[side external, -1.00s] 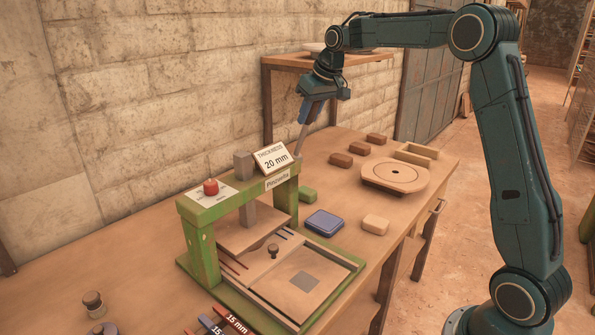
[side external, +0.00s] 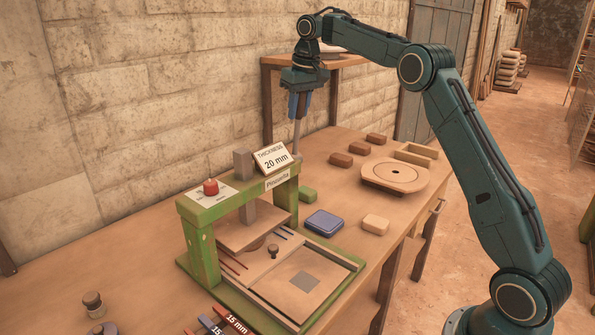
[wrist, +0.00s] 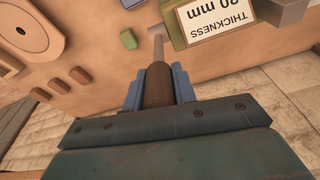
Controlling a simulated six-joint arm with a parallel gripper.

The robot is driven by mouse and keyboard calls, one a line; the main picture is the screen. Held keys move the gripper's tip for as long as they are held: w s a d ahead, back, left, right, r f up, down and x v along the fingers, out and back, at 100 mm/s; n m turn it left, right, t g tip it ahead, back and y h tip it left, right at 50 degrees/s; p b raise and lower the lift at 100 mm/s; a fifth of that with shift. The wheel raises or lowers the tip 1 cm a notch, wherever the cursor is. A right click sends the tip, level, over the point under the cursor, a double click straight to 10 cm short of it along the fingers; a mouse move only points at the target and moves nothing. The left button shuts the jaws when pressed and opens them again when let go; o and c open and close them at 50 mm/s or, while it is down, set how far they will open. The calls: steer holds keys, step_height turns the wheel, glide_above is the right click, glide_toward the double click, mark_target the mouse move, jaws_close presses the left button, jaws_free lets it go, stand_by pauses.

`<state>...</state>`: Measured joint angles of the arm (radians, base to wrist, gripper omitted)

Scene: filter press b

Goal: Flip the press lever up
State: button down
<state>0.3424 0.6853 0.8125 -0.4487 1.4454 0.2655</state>
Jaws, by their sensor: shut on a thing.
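The press (side external: 205,245) is a green frame with a wooden bed, standing on the bench. Its lever (side external: 297,136) is a grey metal rod at the far right end of the top beam and points almost straight up. In the wrist view the lever's brown handle (wrist: 158,82) lies between the blue fingers. My gripper (side external: 299,106) is above the far end of the beam, pointing down, and is shut on the handle. The fingers hide most of the handle in the side view. The lever's pivot is partly hidden behind the beam.
A "THICKNESS 20 mm" sign (side external: 272,158) stands on the beam close to the lever. A red knob (side external: 210,187) is on the beam's near end. Green, blue and tan blocks and a round wooden disc (side external: 395,176) lie to the right. A wall shelf (side external: 345,62) is behind my gripper.

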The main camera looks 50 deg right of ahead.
stand_by(0.5)
steer(key=c, duration=1.1)
jaws_free()
steer(key=shift+s+a+t, duration=0.1)
steer(key=shift+s+t, duration=0.2)
steer(key=shift+s, duration=0.1)
